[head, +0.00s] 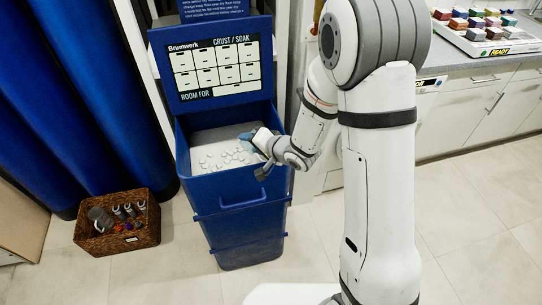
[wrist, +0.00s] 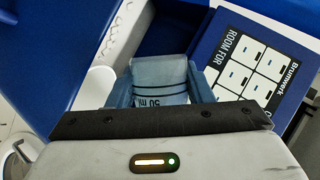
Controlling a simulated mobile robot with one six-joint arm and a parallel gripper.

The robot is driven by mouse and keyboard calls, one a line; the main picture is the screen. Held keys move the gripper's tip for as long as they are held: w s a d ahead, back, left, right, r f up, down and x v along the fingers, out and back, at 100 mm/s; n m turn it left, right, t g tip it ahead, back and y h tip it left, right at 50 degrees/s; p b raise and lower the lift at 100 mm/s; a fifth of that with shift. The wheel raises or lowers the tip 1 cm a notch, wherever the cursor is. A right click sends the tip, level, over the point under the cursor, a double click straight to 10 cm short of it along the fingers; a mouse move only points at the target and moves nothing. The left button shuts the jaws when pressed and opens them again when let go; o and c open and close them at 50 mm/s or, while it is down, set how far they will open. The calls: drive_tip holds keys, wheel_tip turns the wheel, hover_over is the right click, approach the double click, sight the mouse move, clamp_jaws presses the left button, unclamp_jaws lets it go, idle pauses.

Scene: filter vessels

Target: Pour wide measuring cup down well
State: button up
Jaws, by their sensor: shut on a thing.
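My gripper (head: 262,142) is over the right front part of the open blue bin (head: 240,203). In the wrist view my gripper (wrist: 160,88) has its blue fingers shut on the sides of a pale, see-through measuring cup (wrist: 160,72) with dark lines and a "50 ml" mark. In the head view the cup is small and mostly hidden by my gripper; its tilt and contents cannot be told. Several small white pieces (head: 225,158) lie on a pale surface inside the bin. No separate well opening can be made out.
The bin's raised lid (head: 215,60) carries a "CRUST / SOAK" label panel. A wicker basket (head: 117,222) with bottles stands on the floor at left, by a blue curtain (head: 95,90). A counter (head: 485,65) with a tray of coloured blocks is at right. The front floor is clear.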

sight(243, 145)
drive_tip(key=f+n+t+h+b, duration=0.1)
drive_tip(key=f+b, duration=0.1)
drive_tip(key=b, duration=0.3)
drive_tip(key=shift+a+n+h, duration=0.1)
drive_tip(key=shift+n+h, duration=0.2)
drive_tip(key=b, duration=0.2)
drive_tip(key=r+n+h+b, duration=0.1)
drive_tip(key=b, duration=0.1)
drive_tip(key=shift+s+a+t, duration=0.15)
drive_tip(key=shift+a+t, duration=0.05)
drive_tip(key=shift+t, duration=0.2)
drive_tip(key=a+n+b, duration=0.1)
drive_tip(key=b, duration=0.5)
drive_tip(key=shift+s+f+t+h, duration=0.3)
drive_tip(key=shift+f+h, duration=0.1)
drive_tip(key=shift+s+a+r+n+b, duration=0.2)
drive_tip(key=shift+a+r+n+b, duration=0.15)
drive_tip(key=shift+b, duration=0.3)
drive_tip(key=shift+s+r+t+p, duration=0.1)
drive_tip(key=shift+r+t+p, duration=0.2)
drive_tip(key=shift+r+p, duration=0.5)
drive_tip(key=shift+a+f+h+p, duration=0.15)
drive_tip(key=shift+h+p, duration=0.15)
drive_tip(key=shift+p, duration=0.5)
drive_tip(key=shift+s+a+f+n+t+h+p, duration=0.1)
drive_tip(key=shift+s+a+n+t+h+p, duration=0.5)
drive_tip(key=shift+p, duration=0.5)
drive_tip(key=shift+s+a+n+t+h+p, duration=0.25)
drive_tip(key=shift+a+n+p, duration=0.2)
drive_tip(key=shift+n+p, duration=0.5)
